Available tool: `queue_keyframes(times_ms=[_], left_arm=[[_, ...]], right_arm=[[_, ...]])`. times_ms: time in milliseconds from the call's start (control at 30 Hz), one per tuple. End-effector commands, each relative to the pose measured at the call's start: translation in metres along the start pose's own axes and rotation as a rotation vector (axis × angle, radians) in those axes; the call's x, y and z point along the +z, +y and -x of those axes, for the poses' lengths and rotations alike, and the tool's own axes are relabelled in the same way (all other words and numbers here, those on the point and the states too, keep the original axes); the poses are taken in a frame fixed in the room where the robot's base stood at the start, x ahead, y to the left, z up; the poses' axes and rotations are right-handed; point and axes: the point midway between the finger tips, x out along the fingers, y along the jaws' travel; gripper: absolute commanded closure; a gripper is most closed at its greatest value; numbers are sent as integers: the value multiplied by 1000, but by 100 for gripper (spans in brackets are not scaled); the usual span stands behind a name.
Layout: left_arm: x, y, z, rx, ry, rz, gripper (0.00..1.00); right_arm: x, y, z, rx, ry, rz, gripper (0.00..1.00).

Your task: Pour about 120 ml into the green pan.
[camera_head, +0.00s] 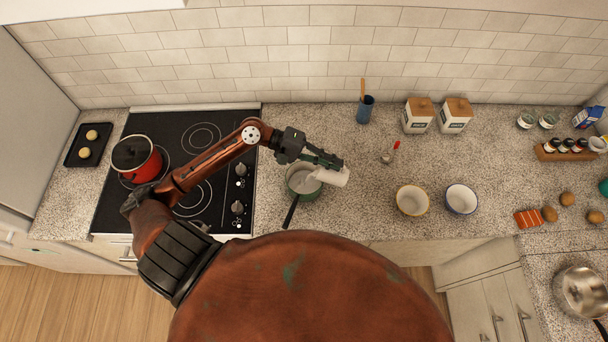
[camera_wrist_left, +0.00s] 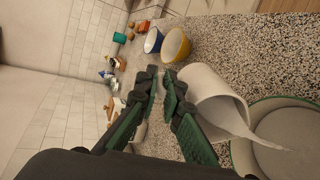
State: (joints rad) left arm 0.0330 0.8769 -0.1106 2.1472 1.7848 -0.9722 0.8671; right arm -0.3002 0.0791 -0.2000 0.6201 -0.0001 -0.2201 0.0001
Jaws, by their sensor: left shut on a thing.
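My left gripper (camera_head: 338,163) is shut on a white jug (camera_head: 332,177), which it holds tilted above the green pan (camera_head: 302,190). In the left wrist view the gripper (camera_wrist_left: 165,88) has the jug (camera_wrist_left: 212,92) beside its fingers, with the grip itself partly hidden. The jug's lip points at the pan, whose rim (camera_wrist_left: 237,155) shows at lower right. A pale tongue at the lip reaches over the pan; I cannot tell whether it is spout or liquid. The pan's inside looks pale grey. My right gripper is not in view.
A red pot (camera_head: 137,158) stands on the black cooktop (camera_head: 213,120) at left. A yellow-rimmed bowl (camera_head: 412,200) and a blue bowl (camera_head: 461,199) stand right of the pan. A red-handled utensil (camera_head: 389,155) lies behind them. The counter between pan and bowls is clear.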

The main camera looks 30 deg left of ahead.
Motion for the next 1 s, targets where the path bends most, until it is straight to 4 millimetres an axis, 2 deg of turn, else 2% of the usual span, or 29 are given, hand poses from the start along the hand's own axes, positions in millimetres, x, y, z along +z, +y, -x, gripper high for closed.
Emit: queue_keyframes(times_ms=[800, 867, 933, 1000], left_arm=[[-1, -2, 20, 99, -15, 0, 100], [0, 0, 18, 89, -15, -3, 100], [2, 6, 7, 41, -12, -9, 100], [2, 9, 0, -16, 0, -5, 100]], right_arm=[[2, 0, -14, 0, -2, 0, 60], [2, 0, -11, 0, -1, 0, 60], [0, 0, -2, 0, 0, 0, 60], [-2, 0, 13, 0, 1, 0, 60]])
